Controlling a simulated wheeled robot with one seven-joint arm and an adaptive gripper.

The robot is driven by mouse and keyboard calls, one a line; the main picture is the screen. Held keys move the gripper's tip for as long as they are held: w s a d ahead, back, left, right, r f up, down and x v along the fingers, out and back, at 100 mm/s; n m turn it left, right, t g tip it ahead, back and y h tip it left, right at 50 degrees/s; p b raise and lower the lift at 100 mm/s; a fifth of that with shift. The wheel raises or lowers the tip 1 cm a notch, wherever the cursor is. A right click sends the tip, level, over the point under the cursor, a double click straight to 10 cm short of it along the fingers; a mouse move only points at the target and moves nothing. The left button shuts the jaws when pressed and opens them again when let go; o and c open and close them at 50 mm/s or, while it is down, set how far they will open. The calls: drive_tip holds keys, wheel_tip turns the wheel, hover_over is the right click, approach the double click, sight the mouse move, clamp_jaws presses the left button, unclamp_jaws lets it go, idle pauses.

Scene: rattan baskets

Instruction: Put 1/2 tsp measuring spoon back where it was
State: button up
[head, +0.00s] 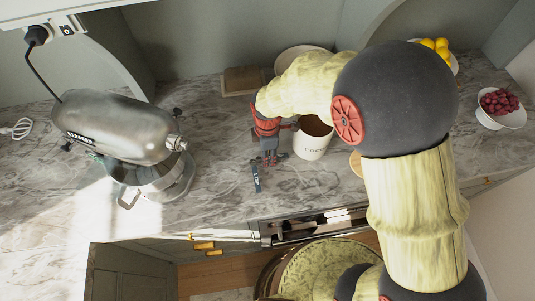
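A small dark blue strip with pale marks (256,179), which looks like the measuring spoon's handle, shows on or just above the marble counter. Its bowl end is not visible, and I cannot read a size on it. My gripper (268,160) points down right beside the upper end of the strip, left of a white canister. Its fingers are small and dark here, and I cannot tell whether they are open, or shut on the strip.
The white canister (312,146) stands close to the right of my gripper. A steel stand mixer (115,130) is at left. A bowl of red berries (489,118) and yellow fruit (436,46) are at right. An open drawer (318,222) lies below the counter edge. Counter between mixer and gripper is clear.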

drive_tip(key=d+r+m+t+p, duration=0.1)
drive_tip(key=d+r+m, duration=0.15)
drive_tip(key=r, duration=0.65)
drive_tip(key=d+r+m+p, duration=0.1)
drive_tip(key=d+r, duration=0.2)
drive_tip(key=r, duration=0.7)
drive_tip(key=s+d+r+m+t, duration=0.2)
drive_tip(key=s+d+r+m, duration=0.4)
drive_tip(key=s+d+m, duration=0.1)
drive_tip(key=s+d+r+m+t, duration=0.2)
drive_tip(key=s+d+r+m, duration=0.4)
drive_tip(key=d+m, duration=0.4)
drive_tip(key=shift+s+d+r+t, duration=0.3)
drive_tip(key=shift+s+r, duration=0.1)
drive_tip(key=shift+s, duration=0.2)
drive_tip(key=shift+f, duration=0.1)
wheel_tip(320, 180, down, 6)
drive_tip(key=b, duration=0.5)
drive_tip(key=shift+r+b, duration=0.25)
drive_tip(key=shift+b, duration=0.15)
